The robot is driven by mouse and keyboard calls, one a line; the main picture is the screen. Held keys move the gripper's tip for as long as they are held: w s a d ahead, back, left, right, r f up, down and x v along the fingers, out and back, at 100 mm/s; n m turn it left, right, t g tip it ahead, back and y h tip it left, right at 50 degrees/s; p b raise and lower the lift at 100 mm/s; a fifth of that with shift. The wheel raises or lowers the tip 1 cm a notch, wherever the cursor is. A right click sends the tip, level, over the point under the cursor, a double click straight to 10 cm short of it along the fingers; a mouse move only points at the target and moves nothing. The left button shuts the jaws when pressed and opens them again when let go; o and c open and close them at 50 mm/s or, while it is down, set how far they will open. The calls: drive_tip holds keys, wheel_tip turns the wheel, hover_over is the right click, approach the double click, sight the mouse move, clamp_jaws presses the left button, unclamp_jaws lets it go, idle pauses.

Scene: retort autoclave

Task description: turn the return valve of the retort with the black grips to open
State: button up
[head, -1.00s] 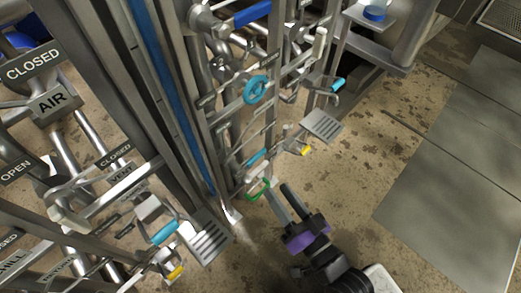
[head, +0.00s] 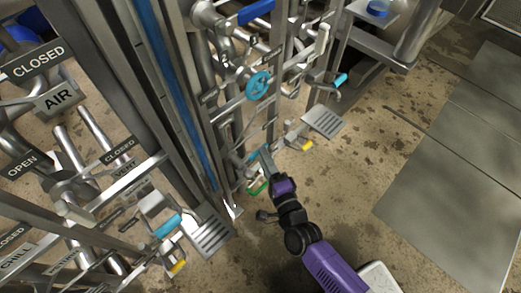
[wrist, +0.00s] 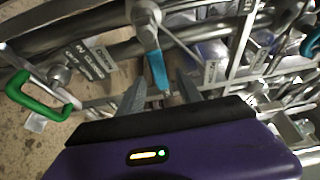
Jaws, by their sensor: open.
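My gripper (head: 266,153) is low at the retort's pipework, its purple wrist behind it. In the wrist view its two grey fingers (wrist: 161,88) are open. A valve lever with a blue grip (wrist: 158,68) hangs down from a round metal hub (wrist: 145,13), and its lower end lies between or just in front of the fingertips. I cannot tell whether they touch it. In the head view the lever's blue grip (head: 257,152) is partly hidden by my gripper.
A green handle (wrist: 36,97) is left of my gripper. A cyan handwheel (head: 257,85) is above it, and a foot pedal (head: 323,121) with a yellow-tipped lever (head: 307,145) is to the right. Metal posts and signs crowd the left. Floor at right is clear.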

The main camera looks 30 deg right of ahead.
drive_tip(key=shift+w+d, duration=0.15)
drive_tip(key=shift+w, duration=1.7)
clamp_jaws()
